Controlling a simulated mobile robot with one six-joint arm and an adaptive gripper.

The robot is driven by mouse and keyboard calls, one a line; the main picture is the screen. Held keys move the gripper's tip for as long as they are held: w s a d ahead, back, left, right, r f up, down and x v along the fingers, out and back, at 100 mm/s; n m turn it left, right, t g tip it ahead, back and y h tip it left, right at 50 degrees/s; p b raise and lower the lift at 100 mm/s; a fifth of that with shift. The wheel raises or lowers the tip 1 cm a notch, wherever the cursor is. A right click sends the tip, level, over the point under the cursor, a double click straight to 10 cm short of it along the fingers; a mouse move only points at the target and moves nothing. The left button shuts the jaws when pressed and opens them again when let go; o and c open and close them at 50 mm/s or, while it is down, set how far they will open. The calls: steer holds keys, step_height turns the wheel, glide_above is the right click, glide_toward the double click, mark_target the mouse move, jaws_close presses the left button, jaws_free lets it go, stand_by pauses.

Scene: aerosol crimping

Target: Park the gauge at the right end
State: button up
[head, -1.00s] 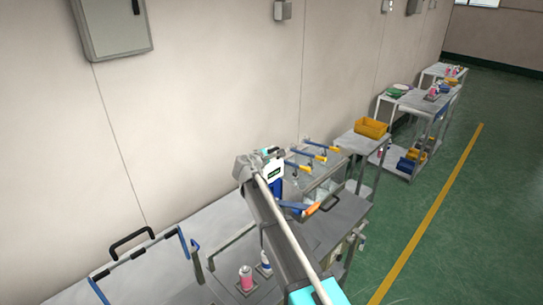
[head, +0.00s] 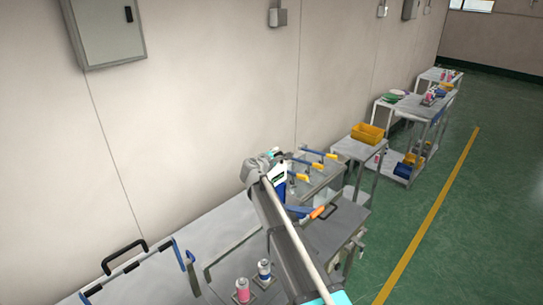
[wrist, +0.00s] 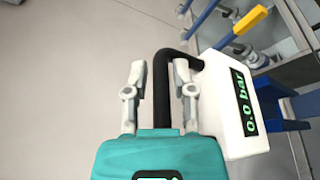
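The gauge (wrist: 230,105) is a white box with a dark display reading 0.0 bar in green. It is right of my gripper in the wrist view, joined to a black curved handle. The handle runs between my gripper's fingers (wrist: 160,75), which are drawn in close around it; a thin gap seems to show, so contact is hard to see. In the head view the white gauge (head: 279,171) is upright at the far end of my arm, with blue just below it. Whether anything beneath supports it is hidden.
Blue levers with yellow grips (head: 305,165) stand just behind the gauge. A pink can (head: 242,288) and a white can (head: 264,268) stand on the nearer bench. A yellow bin (head: 367,133) is on a farther table. The green floor (head: 455,230) at right is open.

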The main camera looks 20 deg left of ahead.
steer(key=shift+o, duration=0.7)
steer(key=shift+s+a+f, duration=0.1)
steer(key=shift+f, duration=0.05)
